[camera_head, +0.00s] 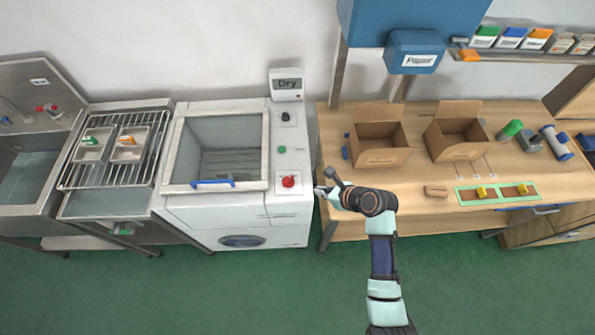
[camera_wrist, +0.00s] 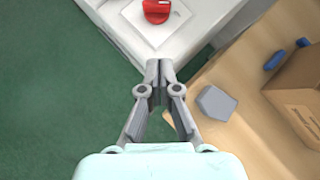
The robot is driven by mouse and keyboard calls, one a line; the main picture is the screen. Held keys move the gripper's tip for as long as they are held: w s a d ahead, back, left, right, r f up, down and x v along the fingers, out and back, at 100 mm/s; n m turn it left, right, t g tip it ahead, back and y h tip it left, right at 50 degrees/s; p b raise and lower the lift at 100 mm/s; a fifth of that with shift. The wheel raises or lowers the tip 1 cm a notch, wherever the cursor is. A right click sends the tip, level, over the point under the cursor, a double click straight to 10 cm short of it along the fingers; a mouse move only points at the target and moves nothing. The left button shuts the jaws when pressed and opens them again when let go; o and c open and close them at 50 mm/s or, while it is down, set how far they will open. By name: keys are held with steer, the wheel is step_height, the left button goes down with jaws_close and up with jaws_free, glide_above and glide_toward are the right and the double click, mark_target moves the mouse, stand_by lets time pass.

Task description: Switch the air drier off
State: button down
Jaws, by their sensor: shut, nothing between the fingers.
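The air drier (camera_head: 236,205) is a white machine with an open basin on top and a "Dry" display (camera_head: 287,84) at its back right. Its control strip has a black knob (camera_head: 285,117), a green button (camera_head: 281,149) and a red knob (camera_head: 288,181) near the front. My gripper (camera_head: 321,191) is shut and empty, just right of the drier's front right edge. In the wrist view my shut fingertips (camera_wrist: 160,66) point toward the red knob (camera_wrist: 156,11), apart from it, with the knob at the top edge of the picture.
The wooden workbench (camera_head: 420,181) on the right holds two open cardboard boxes (camera_head: 380,158) and small items. A grey block (camera_wrist: 216,102) lies near my fingers in the wrist view. A wire rack (camera_head: 112,172) with trays stands left of the drier.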

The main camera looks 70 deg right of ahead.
steer(key=shift+s+d+f+m, duration=0.1)
steer(key=shift+s+d+m, duration=0.05)
steer(key=shift+s+m, duration=0.2)
steer(key=shift+w, duration=0.1)
steer(key=b, duration=0.3)
glide_toward(292, 180)
step_height(292, 180, down, 4)
steer(key=shift+r, duration=0.15)
steer(key=w, duration=0.1)
steer(key=w+d, duration=0.1)
steer(key=w, duration=0.1)
steer(key=shift+w+d, duration=0.1)
steer(key=shift+w, duration=0.1)
steer(key=shift+w+d, duration=0.15)
steer(key=shift+w, duration=0.25)
